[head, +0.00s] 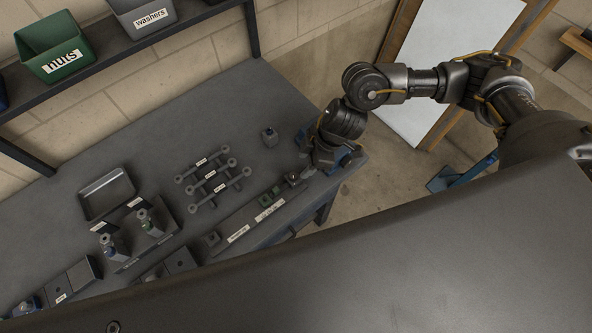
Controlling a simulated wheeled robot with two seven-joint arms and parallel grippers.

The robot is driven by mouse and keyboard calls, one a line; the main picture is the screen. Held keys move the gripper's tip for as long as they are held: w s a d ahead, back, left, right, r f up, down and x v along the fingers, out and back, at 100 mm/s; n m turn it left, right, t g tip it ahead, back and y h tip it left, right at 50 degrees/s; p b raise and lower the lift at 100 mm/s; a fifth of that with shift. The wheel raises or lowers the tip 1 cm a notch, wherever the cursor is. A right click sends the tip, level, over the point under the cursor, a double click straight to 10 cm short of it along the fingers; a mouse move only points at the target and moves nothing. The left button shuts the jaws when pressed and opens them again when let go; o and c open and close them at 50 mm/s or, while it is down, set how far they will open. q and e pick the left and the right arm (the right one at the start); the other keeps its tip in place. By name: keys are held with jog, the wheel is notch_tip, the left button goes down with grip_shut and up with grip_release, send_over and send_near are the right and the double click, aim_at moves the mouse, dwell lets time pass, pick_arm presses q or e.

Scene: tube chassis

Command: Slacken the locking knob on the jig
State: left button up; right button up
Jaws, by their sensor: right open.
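The jig is a long dark bar (243,226) with a pale label, lying along the bench's front edge. My right gripper (307,173) is just right of this block, open and pointing down at the bench. I cannot tell whether it touches the knob. My left gripper is out of view.
Three labelled bar-shaped parts (213,182) lie behind the jig. A small dark piece (270,137) stands farther back. An empty tray (106,193) and a block with bottle-like pieces (150,225) are at left. Green (55,50) and grey (143,17) bins sit on the shelf.

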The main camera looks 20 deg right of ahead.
aim_at(294, 175)
jog(key=x, duration=0.7)
jog(key=shift+p, duration=0.3)
jog(key=c, duration=1)
